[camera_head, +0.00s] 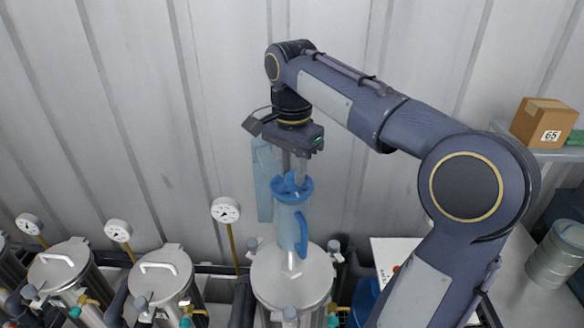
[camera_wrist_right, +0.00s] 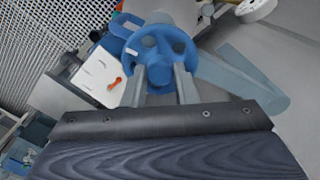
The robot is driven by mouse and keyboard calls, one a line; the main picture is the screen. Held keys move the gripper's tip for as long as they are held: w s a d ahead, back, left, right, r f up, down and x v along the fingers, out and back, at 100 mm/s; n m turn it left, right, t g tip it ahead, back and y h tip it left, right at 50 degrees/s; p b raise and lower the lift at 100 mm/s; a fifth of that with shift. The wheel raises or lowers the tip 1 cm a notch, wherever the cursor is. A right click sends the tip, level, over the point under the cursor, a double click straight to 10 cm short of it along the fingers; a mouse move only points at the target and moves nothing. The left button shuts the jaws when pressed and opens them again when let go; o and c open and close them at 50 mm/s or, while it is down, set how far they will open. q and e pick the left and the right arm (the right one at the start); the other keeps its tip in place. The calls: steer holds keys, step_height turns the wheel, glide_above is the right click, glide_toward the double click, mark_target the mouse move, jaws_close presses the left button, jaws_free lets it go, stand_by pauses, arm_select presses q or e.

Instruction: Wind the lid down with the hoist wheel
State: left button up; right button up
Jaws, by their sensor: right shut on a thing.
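The blue hoist wheel (camera_head: 291,188) sits on top of a pale blue hoist body (camera_head: 287,222) with a darker blue handle on its side. In the right wrist view the wheel (camera_wrist_right: 160,48) shows its rim, spokes and hub. My right gripper (camera_head: 294,168) points down and is shut on the wheel from above, its fingers on either side of the hub. Below the hoist is the round steel lid (camera_head: 275,283) of the middle vessel, with knobs around its rim. Any gap between lid and vessel cannot be made out. My left gripper is not in view.
Two more lidded vessels (camera_head: 62,268) (camera_head: 166,275) stand to the left, with gauges (camera_head: 226,210) behind. A pale blue upright (camera_head: 263,185) stands behind the hoist. A cardboard box (camera_head: 543,122) sits on a shelf at right, above a steel canister (camera_head: 558,255). A ribbed wall closes the back.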

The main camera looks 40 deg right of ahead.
mark_target(292, 174)
steer(key=shift+r+m, duration=0.1)
steer(key=shift+m, duration=0.5)
steer(key=o, duration=1)
step_height(292, 174, up, 8)
steer(key=shift+f, duration=0.15)
steer(key=shift+c, duration=0.2)
